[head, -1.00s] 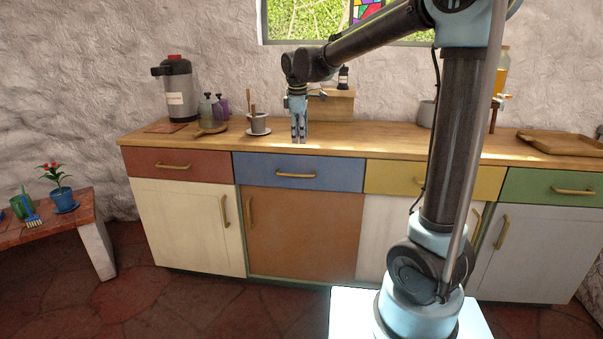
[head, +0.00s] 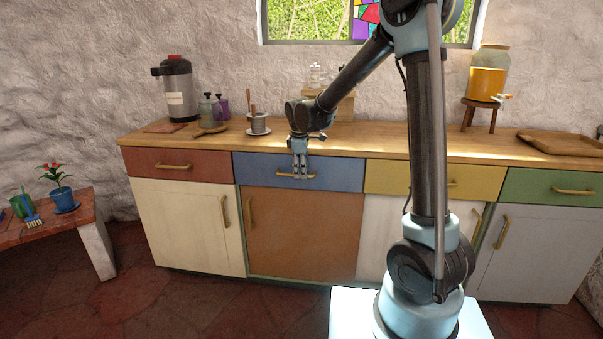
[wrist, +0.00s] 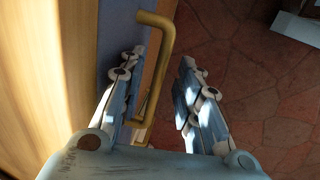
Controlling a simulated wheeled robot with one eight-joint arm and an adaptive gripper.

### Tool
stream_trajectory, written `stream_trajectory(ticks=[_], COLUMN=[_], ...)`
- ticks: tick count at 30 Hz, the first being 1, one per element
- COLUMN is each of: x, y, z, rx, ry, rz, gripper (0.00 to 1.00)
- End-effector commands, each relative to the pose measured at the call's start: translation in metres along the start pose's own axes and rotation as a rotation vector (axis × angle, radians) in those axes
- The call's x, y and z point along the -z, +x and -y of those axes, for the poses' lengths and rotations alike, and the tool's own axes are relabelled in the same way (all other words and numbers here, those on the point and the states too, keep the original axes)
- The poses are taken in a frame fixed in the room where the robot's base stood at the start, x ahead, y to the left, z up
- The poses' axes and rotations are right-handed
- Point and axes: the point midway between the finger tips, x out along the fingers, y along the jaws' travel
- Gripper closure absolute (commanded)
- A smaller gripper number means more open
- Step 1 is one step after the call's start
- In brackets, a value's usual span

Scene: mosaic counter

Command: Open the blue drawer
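The blue drawer (head: 345,173) is in the counter's upper row, between the red and yellow drawers. It looks shut, its front level with its neighbours. Its brass bar handle (head: 311,175) also shows in the wrist view (wrist: 160,62). My gripper (head: 300,176) points down in front of the drawer at the handle. In the wrist view my gripper (wrist: 158,92) has its fingers apart, with the handle between them, nearer the left finger. I cannot tell whether that finger touches the handle or drawer front.
The wooden counter top (head: 400,143) overhangs the drawers. A low bench (head: 85,214) is at the left. The floor before the drawer is clear.

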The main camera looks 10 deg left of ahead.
Motion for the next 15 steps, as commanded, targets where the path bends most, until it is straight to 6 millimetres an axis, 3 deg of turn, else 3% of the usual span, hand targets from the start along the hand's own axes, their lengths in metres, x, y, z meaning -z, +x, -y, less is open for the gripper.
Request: stream_trajectory(ticks=[13, 15], x=[-0.0002, -0.0001], y=[0.0092, 0.0091], z=[0.0004, 0.0004], rx=[0.000, 0.000], ry=[0.000, 0.000], rz=[0.000, 0.000], gripper=[0.69, 0.84])
